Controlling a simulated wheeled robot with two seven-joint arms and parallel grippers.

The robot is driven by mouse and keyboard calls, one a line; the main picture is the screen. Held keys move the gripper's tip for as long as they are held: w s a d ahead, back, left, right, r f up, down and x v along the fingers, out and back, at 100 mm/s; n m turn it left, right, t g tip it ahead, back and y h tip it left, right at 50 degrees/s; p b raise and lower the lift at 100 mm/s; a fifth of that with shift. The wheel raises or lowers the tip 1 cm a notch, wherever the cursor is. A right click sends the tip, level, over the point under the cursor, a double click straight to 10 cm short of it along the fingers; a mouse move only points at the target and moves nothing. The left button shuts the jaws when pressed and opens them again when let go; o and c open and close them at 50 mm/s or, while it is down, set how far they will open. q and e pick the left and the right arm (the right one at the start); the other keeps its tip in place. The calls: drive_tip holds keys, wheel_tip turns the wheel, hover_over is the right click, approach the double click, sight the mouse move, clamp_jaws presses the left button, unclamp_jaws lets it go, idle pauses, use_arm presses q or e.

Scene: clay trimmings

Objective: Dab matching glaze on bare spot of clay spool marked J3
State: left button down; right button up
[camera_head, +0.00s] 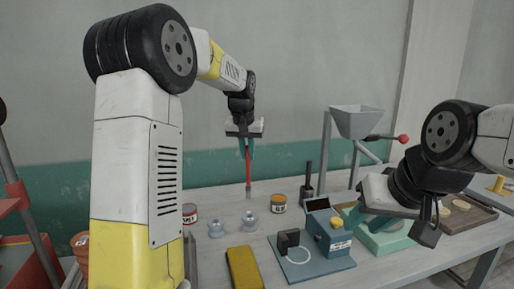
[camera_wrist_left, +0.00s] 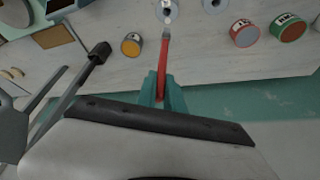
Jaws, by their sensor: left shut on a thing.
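My left gripper (camera_head: 247,148) is shut on a brush (camera_head: 248,172) with a red handle, which hangs nearly upright, tip down. In the left wrist view the brush (camera_wrist_left: 163,65) runs from the teal fingers (camera_wrist_left: 162,92) toward a pale grey-blue spool (camera_wrist_left: 167,12). In the head view the tip appears above and behind that spool (camera_head: 249,222), apart from it. A second similar spool (camera_head: 216,229) stands to its left. No J3 mark or bare spot is readable. Glaze pots include a red-labelled one (camera_head: 190,214), a yellow one (camera_head: 279,204) and a green-labelled one (camera_wrist_left: 289,28). My right gripper (camera_head: 402,222) is at the right, its jaws unclear.
A yellow block (camera_head: 244,267) lies at the table's front. A blue device (camera_head: 330,236) with a small screen stands right of the spools. A grey hopper (camera_head: 358,122) with a red-knobbed lever stands behind. A brown tray (camera_head: 468,216) is at the right. Bare table lies around the spools.

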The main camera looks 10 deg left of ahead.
sight(248, 164)
use_arm(q)
drive_tip(key=shift+f, duration=2.9)
idle(0.9)
